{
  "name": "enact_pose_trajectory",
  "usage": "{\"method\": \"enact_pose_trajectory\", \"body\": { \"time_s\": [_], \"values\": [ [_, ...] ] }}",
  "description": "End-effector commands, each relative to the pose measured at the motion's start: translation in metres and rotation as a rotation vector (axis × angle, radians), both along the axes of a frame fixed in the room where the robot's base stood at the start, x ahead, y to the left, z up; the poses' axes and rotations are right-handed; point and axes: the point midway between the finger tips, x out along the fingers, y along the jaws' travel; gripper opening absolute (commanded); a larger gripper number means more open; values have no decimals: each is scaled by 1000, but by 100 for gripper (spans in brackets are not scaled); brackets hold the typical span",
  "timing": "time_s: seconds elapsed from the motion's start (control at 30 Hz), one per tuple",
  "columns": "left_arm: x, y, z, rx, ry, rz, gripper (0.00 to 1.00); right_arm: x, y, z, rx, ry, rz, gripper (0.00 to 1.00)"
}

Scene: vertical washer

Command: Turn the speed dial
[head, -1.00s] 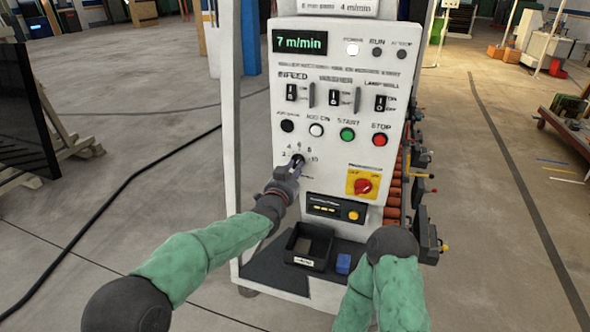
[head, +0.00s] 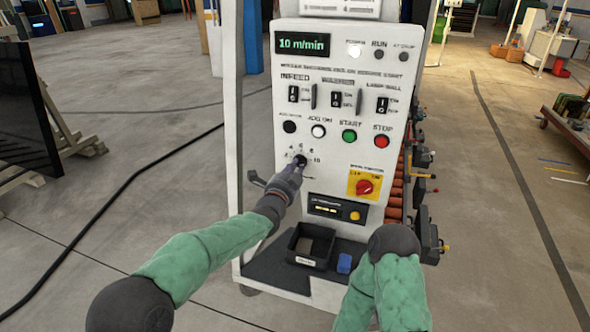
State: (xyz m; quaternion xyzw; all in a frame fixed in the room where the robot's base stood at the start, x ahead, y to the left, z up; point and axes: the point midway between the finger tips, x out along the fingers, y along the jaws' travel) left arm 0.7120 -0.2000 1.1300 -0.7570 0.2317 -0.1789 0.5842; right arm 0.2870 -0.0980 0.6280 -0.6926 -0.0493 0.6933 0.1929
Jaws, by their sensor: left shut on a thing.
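The speed dial (head: 300,160) is a small black knob on the white control panel, with numbers around it up to 10. My left gripper (head: 295,169) is shut on the dial and covers its lower part. The green readout (head: 302,44) at the top left of the panel shows 10 m/min. My right arm comes in at the bottom, in front of the machine's base, and its gripper is not visible.
Above the dial are a row of buttons with a green one (head: 349,136) and a red one (head: 381,141). A red rotary switch on a yellow plate (head: 353,186) is to the right. A black tray (head: 293,241) and a blue block (head: 344,263) rest on the ledge below.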

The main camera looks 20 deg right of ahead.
Motion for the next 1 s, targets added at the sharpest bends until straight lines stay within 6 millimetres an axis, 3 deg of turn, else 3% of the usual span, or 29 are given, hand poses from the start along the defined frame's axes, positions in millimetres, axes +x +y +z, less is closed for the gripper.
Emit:
{"method": "enact_pose_trajectory", "body": {
  "time_s": [0.77,0.8,0.83,0.87,1.0],
  "values": [
    [0,0,0,82,-55,-1,0,0,0,1,0,0,0,40],
    [0,0,0,82,-55,-1,31,0,0,1,0,0,0,40],
    [0,0,0,82,-54,-1,40,0,0,1,0,0,0,40],
    [0,0,0,82,-54,-1,44,0,0,1,0,0,0,40],
    [0,0,0,81,-53,0,44,0,0,1,0,0,0,40]
  ]
}}
